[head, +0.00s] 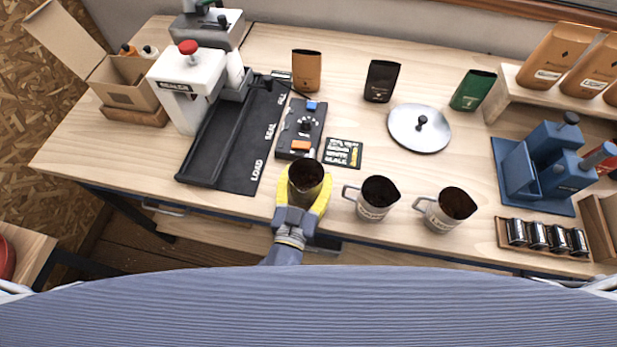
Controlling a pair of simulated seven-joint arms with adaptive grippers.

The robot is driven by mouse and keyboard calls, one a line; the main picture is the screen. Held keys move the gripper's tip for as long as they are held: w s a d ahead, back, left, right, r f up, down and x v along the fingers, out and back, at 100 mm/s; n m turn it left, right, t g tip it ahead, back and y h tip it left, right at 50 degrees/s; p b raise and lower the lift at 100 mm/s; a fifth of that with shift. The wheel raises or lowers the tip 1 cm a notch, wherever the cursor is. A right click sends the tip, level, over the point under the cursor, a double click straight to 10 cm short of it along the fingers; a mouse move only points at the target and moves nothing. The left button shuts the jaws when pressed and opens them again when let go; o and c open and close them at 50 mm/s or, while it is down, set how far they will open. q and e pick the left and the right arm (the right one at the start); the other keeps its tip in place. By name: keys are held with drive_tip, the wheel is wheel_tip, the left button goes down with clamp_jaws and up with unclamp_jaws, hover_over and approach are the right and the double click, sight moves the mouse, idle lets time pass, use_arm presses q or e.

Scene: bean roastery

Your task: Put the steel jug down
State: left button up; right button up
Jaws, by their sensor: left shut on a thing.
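The steel jug (306,184) is in the head view near the table's front edge, left of two other jugs. It looks upright, and its inside is dark. My left gripper (305,176) has its yellow fingers closed around the jug, one on each side. The gripper hides the jug's lower part and base, so I cannot tell whether it touches the tabletop. My right gripper is not in view.
Two pale jugs (376,198) (445,209) with dark contents stand just right of it. A control box (302,128) and small sign (343,153) lie behind. A black tray (214,150) is left, and a round lid (419,129) is back right.

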use_arm(q)
drive_tip(key=shift+f, duration=0.45)
drive_tip(key=shift+f, duration=0.15)
drive_tip(key=o, duration=1.4)
